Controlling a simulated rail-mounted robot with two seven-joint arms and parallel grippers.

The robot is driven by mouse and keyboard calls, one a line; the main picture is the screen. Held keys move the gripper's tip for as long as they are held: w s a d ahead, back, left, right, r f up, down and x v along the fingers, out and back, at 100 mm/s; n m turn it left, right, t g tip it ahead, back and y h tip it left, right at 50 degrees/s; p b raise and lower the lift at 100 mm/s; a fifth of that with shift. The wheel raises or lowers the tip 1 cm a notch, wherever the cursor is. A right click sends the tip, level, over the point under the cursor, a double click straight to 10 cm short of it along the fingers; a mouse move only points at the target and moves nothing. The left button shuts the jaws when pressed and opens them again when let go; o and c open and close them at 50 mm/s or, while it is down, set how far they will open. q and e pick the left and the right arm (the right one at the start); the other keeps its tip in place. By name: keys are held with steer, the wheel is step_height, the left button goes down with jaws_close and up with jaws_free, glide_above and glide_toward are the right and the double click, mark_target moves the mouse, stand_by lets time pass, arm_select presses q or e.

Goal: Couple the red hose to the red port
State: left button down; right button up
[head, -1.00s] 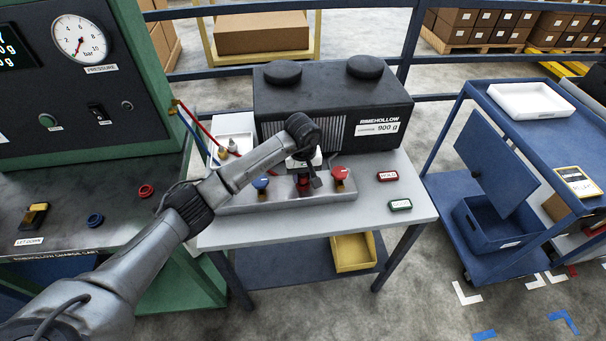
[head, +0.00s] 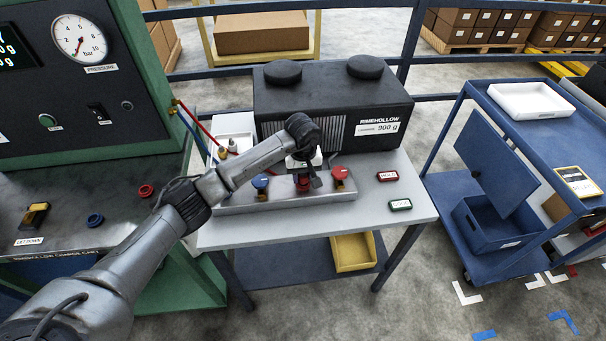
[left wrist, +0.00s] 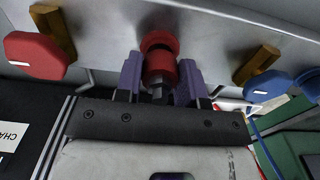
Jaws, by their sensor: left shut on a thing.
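My left gripper (head: 304,182) is at the middle of the grey manifold block (head: 235,208), between its blue knob (head: 261,184) and red knob (head: 340,172). In the left wrist view its purple fingers (left wrist: 160,80) are shut on the red coupling (left wrist: 160,66). The coupling lines up with the red port (left wrist: 158,40) on the manifold face. They look touching or nearly so; I cannot tell whether they are locked. The red hose (head: 197,127) leaves the green panel at the left; my arm hides much of its run. My right gripper is not in view.
A black unit (head: 335,100) stands behind the manifold. A red label (head: 387,176) and a green label (head: 400,204) lie on the table to the right. A white box with fittings (head: 233,125) stands behind my arm. A blue trolley (head: 480,115) is at the right.

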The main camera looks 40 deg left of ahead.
arm_select(q)
steer(key=shift+f+b, duration=0.4)
steer(key=shift+f, duration=0.1)
stand_by(0.5)
steer(key=c, duration=0.6)
jaws_free()
steer(key=shift+c, duration=0.2)
step_height(320, 180, up, 14)
steer(key=p, duration=0.2)
steer(key=shift+o, duration=0.4)
steer(key=shift+f, duration=0.1)
steer(key=o, duration=0.6)
steer(key=shift+c, duration=0.2)
